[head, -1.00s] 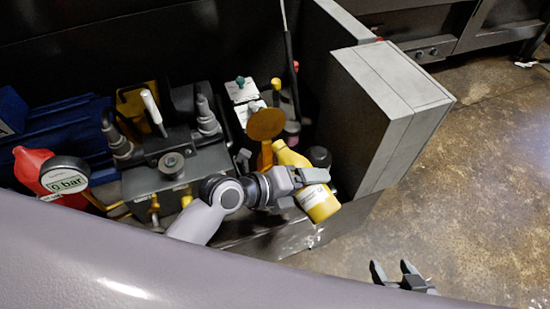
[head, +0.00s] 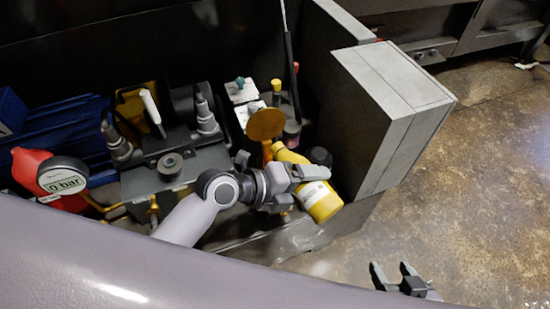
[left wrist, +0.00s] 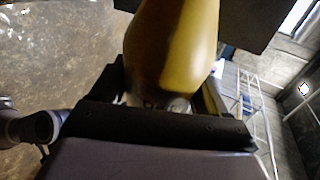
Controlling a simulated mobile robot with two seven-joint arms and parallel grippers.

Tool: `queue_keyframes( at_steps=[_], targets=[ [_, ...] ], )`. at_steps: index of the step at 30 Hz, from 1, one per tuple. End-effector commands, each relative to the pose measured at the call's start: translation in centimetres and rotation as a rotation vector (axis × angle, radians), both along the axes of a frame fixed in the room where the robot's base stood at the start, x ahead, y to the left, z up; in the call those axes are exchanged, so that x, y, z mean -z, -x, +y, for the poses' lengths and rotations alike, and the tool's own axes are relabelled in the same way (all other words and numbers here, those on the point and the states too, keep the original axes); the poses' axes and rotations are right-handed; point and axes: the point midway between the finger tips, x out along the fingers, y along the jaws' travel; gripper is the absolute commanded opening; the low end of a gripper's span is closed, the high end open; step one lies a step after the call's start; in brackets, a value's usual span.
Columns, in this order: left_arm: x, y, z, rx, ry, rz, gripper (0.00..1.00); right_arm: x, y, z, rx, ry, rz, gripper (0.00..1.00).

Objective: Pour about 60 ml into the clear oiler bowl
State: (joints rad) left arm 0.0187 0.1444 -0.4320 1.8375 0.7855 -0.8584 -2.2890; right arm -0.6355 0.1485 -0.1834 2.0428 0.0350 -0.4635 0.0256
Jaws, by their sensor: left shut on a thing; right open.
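A yellow bottle (head: 321,203) with a white label is held tilted, its narrow end up and left, its broad base down and right. My left gripper (head: 307,181) is shut on its body. In the left wrist view the bottle (left wrist: 172,45) rises from between the fingers. The bottle's narrow end is close to an orange disc (head: 265,124) on a stand. A small pinkish cylinder (head: 291,131) stands behind; I cannot tell whether it is the clear oiler bowl. No liquid stream shows. My right gripper (head: 391,273) is open and empty at the bottom right.
A large grey box (head: 395,115) stands right of the bottle. A dark round part (head: 320,156) is just behind the bottle. A grey machine block (head: 175,180), a gauge reading 0 bar (head: 62,177) and a red part (head: 28,165) lie left. The floor at right is clear.

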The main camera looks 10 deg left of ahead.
Motion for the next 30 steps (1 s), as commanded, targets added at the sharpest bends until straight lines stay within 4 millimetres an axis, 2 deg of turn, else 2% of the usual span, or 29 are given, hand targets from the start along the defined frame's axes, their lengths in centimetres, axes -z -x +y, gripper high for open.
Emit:
queue_keyframes(
  at_steps=[30],
  targets=[
    [-0.64, 0.16, -0.33, 0.000, 0.034, 0.026, 0.29, 0.01, -0.02, -0.08, -0.005, 0.005, -0.002, 0.61]
  ],
)
